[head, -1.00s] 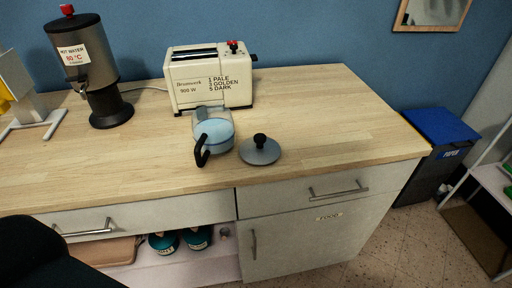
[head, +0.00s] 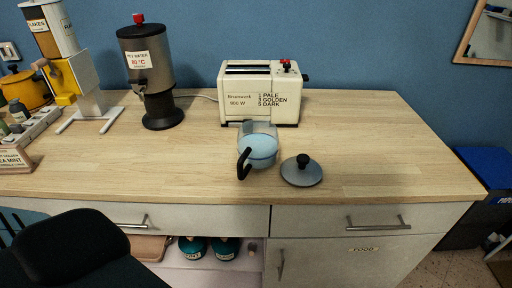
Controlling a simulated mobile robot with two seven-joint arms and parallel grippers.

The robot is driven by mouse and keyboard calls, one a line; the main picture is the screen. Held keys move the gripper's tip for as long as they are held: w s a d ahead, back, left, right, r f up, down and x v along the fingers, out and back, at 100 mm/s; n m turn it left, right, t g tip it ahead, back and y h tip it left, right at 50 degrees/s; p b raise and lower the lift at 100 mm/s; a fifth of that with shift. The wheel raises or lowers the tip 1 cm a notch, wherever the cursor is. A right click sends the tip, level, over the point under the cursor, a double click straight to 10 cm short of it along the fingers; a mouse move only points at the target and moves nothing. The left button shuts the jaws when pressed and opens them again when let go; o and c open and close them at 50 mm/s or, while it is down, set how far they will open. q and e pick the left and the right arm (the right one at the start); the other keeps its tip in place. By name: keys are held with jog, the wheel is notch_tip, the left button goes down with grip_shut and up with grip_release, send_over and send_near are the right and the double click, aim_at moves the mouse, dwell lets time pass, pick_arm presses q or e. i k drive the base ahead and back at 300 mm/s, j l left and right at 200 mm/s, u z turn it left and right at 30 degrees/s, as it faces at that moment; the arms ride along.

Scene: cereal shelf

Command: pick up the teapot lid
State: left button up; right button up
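The teapot lid (head: 301,172) is a grey disc with a black knob. It lies flat on the wooden counter near the front edge, knob up. The teapot (head: 259,150), pale blue and glassy with a black handle towards me, stands just left of the lid, apart from it and without a cover. Neither of my grippers shows in the head view.
A cream toaster (head: 260,93) stands behind the teapot. A hot water dispenser (head: 151,75) and a cereal dispenser (head: 75,75) stand further left. A dark chair (head: 85,250) is at the front left. The counter (head: 400,145) right of the lid is clear.

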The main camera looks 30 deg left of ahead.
aim_at(300, 171)
jog(key=i+u, duration=0.1)
jog(key=u, duration=0.3)
jog(key=l+u, duration=0.15)
jog(key=u, duration=0.25)
jog(key=l+u, duration=0.15)
jog(key=u, duration=0.25)
jog(key=i+l+u, duration=0.1)
jog(key=u, duration=0.3)
jog(key=l+u, duration=0.25)
jog(key=l, duration=0.2)
jog(key=l+u, duration=0.3)
jog(key=l, duration=0.75)
jog(key=k+l+u, duration=0.1)
jog(key=l, duration=0.45)
